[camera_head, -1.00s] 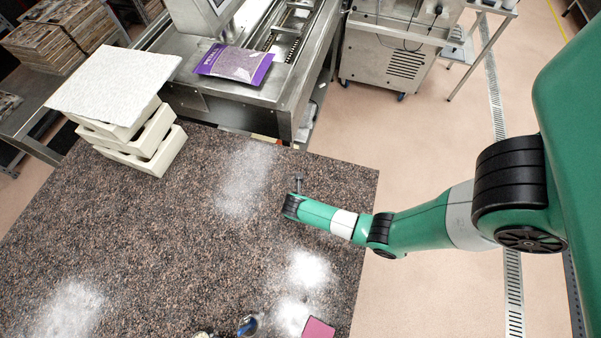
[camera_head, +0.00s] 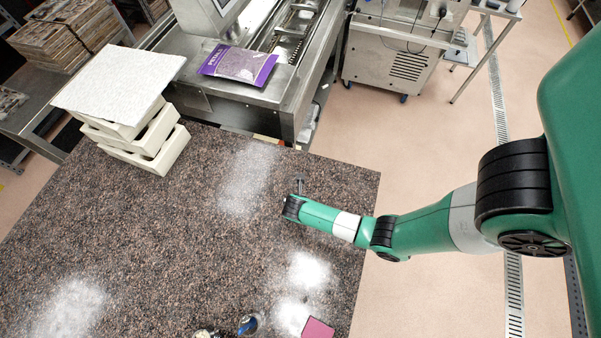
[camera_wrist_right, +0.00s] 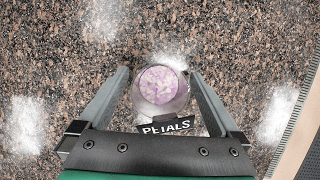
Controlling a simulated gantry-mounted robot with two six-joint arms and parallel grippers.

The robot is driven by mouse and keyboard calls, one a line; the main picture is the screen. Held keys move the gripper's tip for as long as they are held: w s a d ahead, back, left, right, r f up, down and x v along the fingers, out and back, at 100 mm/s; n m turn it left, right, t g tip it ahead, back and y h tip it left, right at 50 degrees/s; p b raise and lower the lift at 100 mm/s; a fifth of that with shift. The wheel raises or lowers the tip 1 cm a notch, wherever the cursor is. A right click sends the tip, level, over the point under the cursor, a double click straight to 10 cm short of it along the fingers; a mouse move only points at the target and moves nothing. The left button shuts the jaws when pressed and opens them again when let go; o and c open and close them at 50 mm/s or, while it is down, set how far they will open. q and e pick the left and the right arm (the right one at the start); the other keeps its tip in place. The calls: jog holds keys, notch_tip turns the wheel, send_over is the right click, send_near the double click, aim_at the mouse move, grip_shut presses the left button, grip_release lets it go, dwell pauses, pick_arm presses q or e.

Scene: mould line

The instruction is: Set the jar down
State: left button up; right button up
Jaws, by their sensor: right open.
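The jar (camera_wrist_right: 160,88) shows in the right wrist view as a round, clear container with pale purple petals inside and a dark label reading PETALS. It is seen from above, over the speckled stone worktop (camera_wrist_right: 230,50). My right gripper (camera_wrist_right: 158,72) is open, with one finger on each side of the jar and a visible gap to each. Whether the jar's base touches the worktop cannot be told. In the head view my right gripper (camera_head: 299,184) is small above the worktop, and I cannot make out the jar there. My left gripper is not in view.
Stacked cream moulds (camera_head: 145,145) with a white board (camera_head: 118,80) on top stand at the worktop's far left. A purple petal bag (camera_head: 238,65) lies on the steel machine (camera_head: 280,95) behind. A pink block (camera_head: 318,328) is at the front edge. The worktop's middle is clear, with white powdery patches (camera_head: 245,180).

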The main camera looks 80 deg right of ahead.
jog(key=p+v, duration=0.2)
jog(key=v, duration=0.8)
jog(key=shift+a, duration=0.1)
